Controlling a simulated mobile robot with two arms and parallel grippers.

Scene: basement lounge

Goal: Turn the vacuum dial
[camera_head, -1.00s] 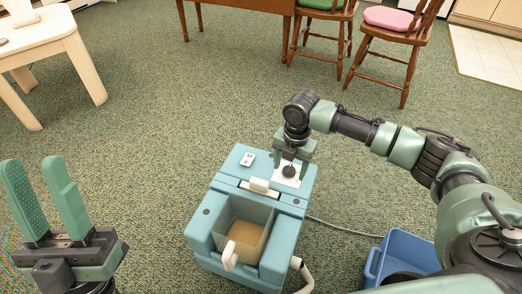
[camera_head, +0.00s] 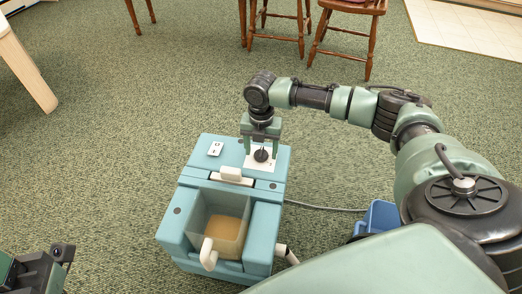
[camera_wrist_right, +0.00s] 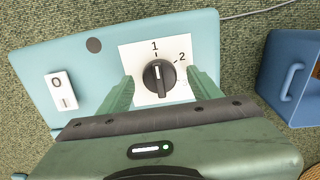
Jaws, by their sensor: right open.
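The vacuum (camera_head: 187,199) is a teal box on the carpet with a clear bin and a white handle. Its black dial (camera_head: 262,156) sits on a white plate on the top; in the right wrist view the dial (camera_wrist_right: 159,77) has its white mark toward "1", with "2" to the right. My right gripper (camera_head: 261,149) is open over the dial, one finger on each side. In the wrist view the fingers look apart from the knob; contact is not clear. My left gripper (camera_head: 38,270) is only partly in view at the lower left, its fingertips hidden.
A white 0/1 switch (camera_head: 215,149) is on the vacuum's top, left of the dial. A blue bin (camera_head: 381,217) stands to the right, near a grey cord (camera_head: 325,208). Wooden chairs (camera_head: 345,30) stand far back. Open carpet lies around the vacuum.

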